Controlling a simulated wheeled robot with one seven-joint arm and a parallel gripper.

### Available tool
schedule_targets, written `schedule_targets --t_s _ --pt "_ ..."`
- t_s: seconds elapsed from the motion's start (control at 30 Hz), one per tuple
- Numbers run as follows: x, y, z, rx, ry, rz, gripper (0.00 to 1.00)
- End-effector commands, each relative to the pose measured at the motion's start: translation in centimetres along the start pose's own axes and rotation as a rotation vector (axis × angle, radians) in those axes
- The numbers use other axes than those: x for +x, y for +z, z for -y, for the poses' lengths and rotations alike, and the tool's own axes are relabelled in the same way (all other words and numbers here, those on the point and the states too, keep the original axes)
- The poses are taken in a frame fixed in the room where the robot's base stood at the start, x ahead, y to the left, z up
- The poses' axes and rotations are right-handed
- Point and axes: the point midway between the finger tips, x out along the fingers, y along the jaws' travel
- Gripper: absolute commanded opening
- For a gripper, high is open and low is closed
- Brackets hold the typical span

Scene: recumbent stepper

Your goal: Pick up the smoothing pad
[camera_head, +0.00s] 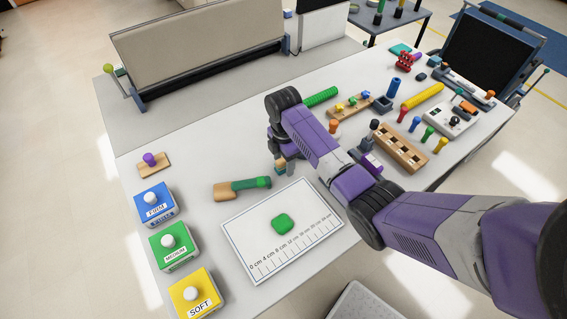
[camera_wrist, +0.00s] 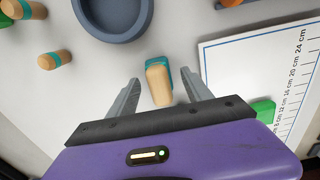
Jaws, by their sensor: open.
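A small wooden block with a teal base (camera_wrist: 158,84), which looks like the smoothing pad, stands on the white table between my fingers in the wrist view. In the head view a small part of it (camera_head: 281,166) shows just below my gripper, with the rest hidden. My gripper (camera_wrist: 160,90) is open, with one finger on each side of the block. I see gaps between the fingers and the block. I cannot tell how far the fingertips are above the table.
A white ruler board (camera_head: 318,238) with green putty (camera_head: 282,223) lies close by. A green-and-wood roller (camera_head: 242,188) lies to the left. In the wrist view, a blue-grey bowl (camera_wrist: 112,30) and wooden pegs with teal bands (camera_wrist: 54,60) stand near.

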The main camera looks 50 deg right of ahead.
Motion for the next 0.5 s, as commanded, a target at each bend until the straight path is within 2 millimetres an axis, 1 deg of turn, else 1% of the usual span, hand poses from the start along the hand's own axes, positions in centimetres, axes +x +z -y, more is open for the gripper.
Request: schedule_targets --t_s 0.1,0.33,0.37,0.5 --pt "0.89 0.02 0.06 0.001 -0.001 0.0 0.58" --pt "1.02 0.01 0.03 0.001 0.001 0.0 0.58" --pt "1.02 0.01 0.03 0.001 0.001 0.0 0.54" --pt "1.0 0.01 0.03 0.001 0.001 0.0 0.27"
